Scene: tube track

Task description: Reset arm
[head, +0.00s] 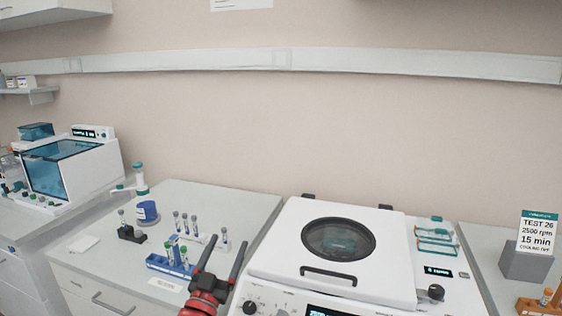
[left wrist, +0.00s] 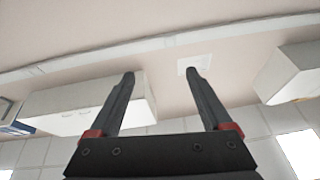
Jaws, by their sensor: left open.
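My left gripper (head: 222,260) is at the bottom of the head view, black fingers on a red wrist. Its fingers point up and are spread apart with nothing between them. In the left wrist view the two fingers (left wrist: 160,75) are also apart and empty, with the wall and upper cabinets behind them. In the head view the gripper is in front of the gap between the counter and the centrifuge, right of the blue tube rack (head: 171,265). My right gripper is not in view.
A white centrifuge (head: 270,262) with its round-windowed lid shut stands at centre right. Several tubes (head: 186,223) stand on the left counter (head: 235,205). A sign (head: 538,232) reading "TEST 26, 2500 rpm, 15 min" and an orange rack (head: 530,307) are at the right.

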